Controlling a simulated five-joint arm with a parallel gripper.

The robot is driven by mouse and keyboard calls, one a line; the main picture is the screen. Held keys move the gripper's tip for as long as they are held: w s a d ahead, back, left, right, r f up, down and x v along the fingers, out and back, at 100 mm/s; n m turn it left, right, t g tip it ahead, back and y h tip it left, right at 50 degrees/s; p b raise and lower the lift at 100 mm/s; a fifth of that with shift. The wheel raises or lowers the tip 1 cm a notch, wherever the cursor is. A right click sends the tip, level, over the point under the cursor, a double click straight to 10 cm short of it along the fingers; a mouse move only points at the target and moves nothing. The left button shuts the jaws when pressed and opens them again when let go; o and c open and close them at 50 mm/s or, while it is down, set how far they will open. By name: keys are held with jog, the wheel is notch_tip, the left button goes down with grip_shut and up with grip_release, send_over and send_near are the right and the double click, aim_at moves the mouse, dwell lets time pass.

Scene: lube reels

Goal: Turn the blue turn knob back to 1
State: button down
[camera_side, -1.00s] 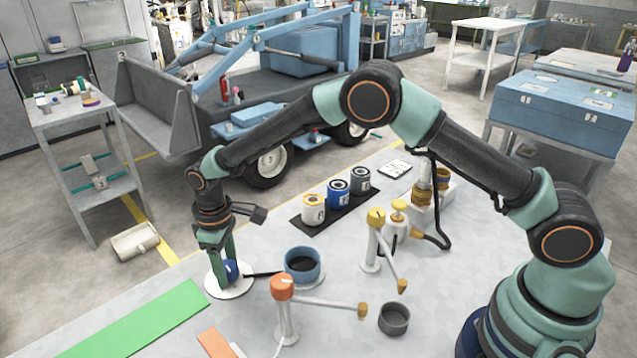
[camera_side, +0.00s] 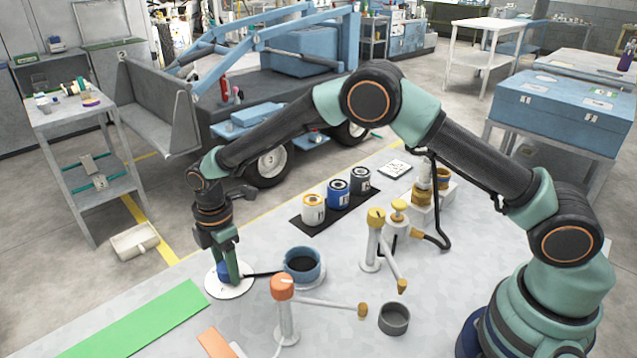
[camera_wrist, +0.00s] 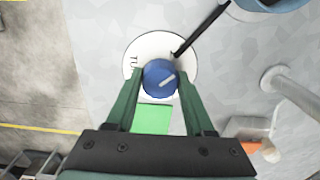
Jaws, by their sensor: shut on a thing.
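The blue turn knob (camera_wrist: 159,78) sits on a round white dial plate (camera_wrist: 150,47) on the table. My gripper (camera_wrist: 158,88) is shut on the knob, with one green finger on each side. Part of some lettering shows on the plate's left side; the other markings are hidden or too small to read. In the side view the knob (camera_side: 224,271) shows partly behind a finger, at the table's left part, and the plate (camera_side: 243,287) shows around it.
A blue pot (camera_side: 302,262) stands just right of the plate, a dark rod between them. An orange-topped post (camera_side: 287,318) with a side arm, a yellow-topped post (camera_side: 373,240) and a grey cup (camera_side: 394,319) stand farther right. A green mat (camera_side: 135,325) lies in front.

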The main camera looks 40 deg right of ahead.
jog(key=shift+n, duration=1.6)
jog(key=shift+c, duration=1.4)
grip_release()
notch_tip(320, 180, up, 12)
jog(key=shift+r, duration=0.15)
